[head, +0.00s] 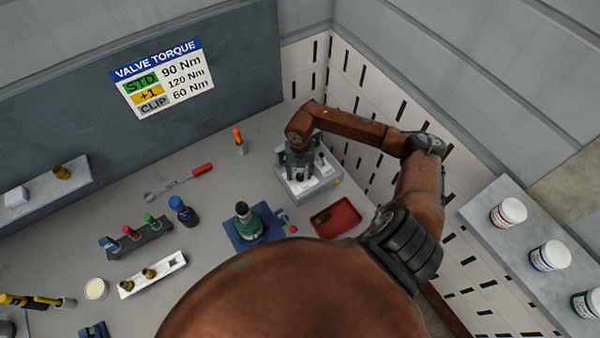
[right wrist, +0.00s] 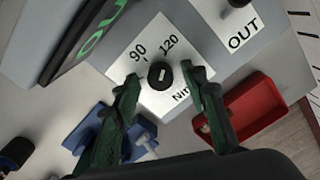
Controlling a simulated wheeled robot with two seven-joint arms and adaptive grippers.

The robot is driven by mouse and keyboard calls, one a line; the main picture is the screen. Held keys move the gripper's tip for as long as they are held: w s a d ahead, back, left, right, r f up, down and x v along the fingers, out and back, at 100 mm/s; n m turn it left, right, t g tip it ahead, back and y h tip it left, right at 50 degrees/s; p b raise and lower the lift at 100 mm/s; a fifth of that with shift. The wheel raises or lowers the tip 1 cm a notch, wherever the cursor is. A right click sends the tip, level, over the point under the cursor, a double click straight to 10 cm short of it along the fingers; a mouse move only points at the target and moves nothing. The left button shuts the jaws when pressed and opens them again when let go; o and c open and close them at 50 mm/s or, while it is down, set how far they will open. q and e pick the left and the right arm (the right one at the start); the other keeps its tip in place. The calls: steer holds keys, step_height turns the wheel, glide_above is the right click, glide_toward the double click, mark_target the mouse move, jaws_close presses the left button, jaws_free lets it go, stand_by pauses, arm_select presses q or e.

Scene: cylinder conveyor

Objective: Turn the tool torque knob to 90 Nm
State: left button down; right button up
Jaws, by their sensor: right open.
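The torque knob (right wrist: 160,75) is a small round black knob on a white dial plate (right wrist: 138,65) marked 90 and 120, with a partly hidden "Nm" label. A short pale mark shows on the knob; which number it points to is hard to tell. The knob belongs to the grey tool box (head: 308,185) at the back right of the bench. My right gripper (right wrist: 163,78) is open, one green-black finger on each side of the knob; contact cannot be told. In the head view the right gripper (head: 299,160) hangs over the box and hides the knob. My left gripper is not in view.
A torque sign (head: 162,77) lists STD 90, +1 120 and CLIP 60 Nm. A red tray (head: 336,218) and a blue fixture (head: 240,238) with a green-and-black valve stand in front of the box. A slotted white wall (head: 350,85) is close on the right.

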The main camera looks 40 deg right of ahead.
steer(key=shift+f, duration=0.1)
jaws_close()
stand_by(0.4)
